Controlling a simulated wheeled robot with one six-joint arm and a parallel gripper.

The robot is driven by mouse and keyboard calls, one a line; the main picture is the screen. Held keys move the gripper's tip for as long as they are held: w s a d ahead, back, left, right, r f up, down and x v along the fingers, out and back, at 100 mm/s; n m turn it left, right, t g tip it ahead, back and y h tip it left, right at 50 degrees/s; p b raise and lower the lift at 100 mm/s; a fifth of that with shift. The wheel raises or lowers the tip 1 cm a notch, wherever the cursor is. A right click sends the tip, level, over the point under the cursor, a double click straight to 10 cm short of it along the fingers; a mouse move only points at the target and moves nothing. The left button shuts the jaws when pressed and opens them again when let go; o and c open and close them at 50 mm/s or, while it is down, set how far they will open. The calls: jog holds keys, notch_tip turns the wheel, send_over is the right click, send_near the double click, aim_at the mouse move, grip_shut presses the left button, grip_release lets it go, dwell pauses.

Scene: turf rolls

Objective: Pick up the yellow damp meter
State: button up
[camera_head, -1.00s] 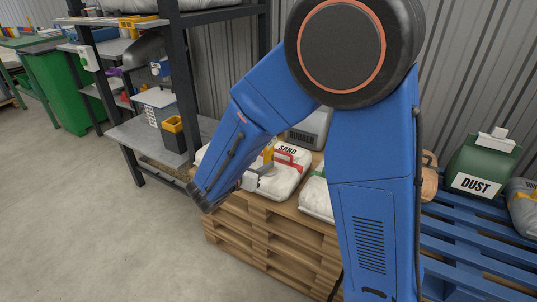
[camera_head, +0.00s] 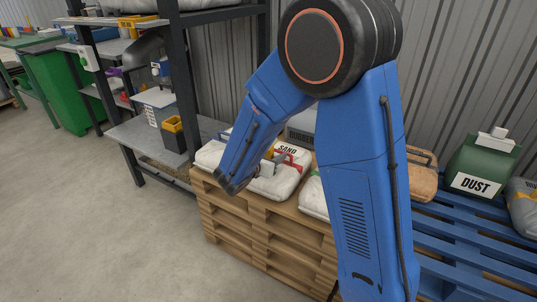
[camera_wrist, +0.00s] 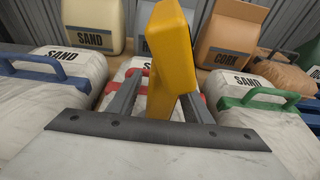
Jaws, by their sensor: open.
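The yellow damp meter (camera_wrist: 172,60) stands upright and slightly tilted in the middle of the wrist view, large and close. My gripper (camera_wrist: 160,92) is open, with one finger to the left of the meter and one to its right. I cannot tell whether either finger touches it. Behind it is a white sand bag with a red handle, which shows in the head view (camera_head: 287,177) on a wooden pallet (camera_head: 270,225). In the head view my gripper (camera_head: 268,168) is at this bag, largely hidden by my forearm, and the meter is barely visible.
In the wrist view, sand bags with a blue handle (camera_wrist: 45,95) and a green handle (camera_wrist: 260,110) flank the meter. A cork bag (camera_wrist: 228,35) and a cream sand bag (camera_wrist: 93,22) stand behind. Left of the pallet is a metal shelf (camera_head: 130,135); the floor in front is clear.

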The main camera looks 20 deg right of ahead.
jog(key=shift+w, duration=0.1)
grip_shut()
